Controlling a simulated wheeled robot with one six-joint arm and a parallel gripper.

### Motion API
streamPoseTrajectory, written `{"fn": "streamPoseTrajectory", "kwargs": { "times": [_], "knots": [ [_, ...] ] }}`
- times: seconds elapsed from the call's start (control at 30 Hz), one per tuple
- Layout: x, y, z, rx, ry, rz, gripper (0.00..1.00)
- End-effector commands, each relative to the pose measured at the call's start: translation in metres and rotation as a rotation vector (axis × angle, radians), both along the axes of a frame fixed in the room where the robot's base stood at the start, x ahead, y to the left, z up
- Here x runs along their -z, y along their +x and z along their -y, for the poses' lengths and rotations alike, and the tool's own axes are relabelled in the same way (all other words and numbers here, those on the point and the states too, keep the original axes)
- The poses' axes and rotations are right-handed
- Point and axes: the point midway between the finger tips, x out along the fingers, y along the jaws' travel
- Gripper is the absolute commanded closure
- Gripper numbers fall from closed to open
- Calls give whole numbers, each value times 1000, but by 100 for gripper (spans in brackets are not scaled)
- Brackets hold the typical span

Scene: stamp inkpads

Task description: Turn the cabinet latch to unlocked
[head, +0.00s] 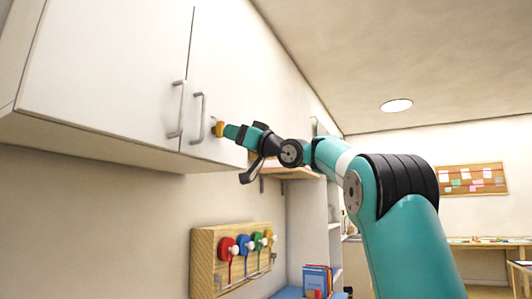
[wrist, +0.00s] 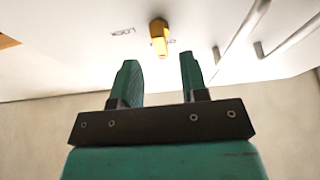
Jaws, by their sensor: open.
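The yellow cabinet latch (head: 218,129) sits on the right cabinet door (head: 228,60), right of the door handles. In the wrist view the latch (wrist: 159,38) is a short yellow bar, its length running up and down the picture. Small dark lettering (wrist: 123,31) is on the door to its left, and a partly seen mark is to its right; I cannot read them surely. My gripper (head: 232,131) is close to the latch in the head view. In the wrist view my gripper (wrist: 160,72) is open and empty, with the latch beyond the fingertips, roughly centred between them.
Two grey bar handles (head: 198,118) stand out from the doors beside the latch. Below is a wooden wall board (head: 205,262) with several coloured knobs. A shelf (head: 290,173) is behind my gripper. Books (head: 317,279) stand lower down.

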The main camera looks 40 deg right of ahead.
Motion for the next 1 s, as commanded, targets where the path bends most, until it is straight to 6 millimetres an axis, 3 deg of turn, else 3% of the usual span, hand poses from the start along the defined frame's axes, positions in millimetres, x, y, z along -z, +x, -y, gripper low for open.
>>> {"fn": "streamPoseTrajectory", "kwargs": {
  "times": [0.03, 0.3, 0.5, 0.7, 1.0],
  "knots": [
    [12, -13, 6, 7, 0, 0, 60],
    [36, -72, 28, 7, -1, -1, 60],
    [47, -100, 38, 3, 0, -1, 60],
    [49, -110, 41, 0, 0, -1, 60],
    [49, -110, 41, 0, 1, -1, 60]
  ]
}}
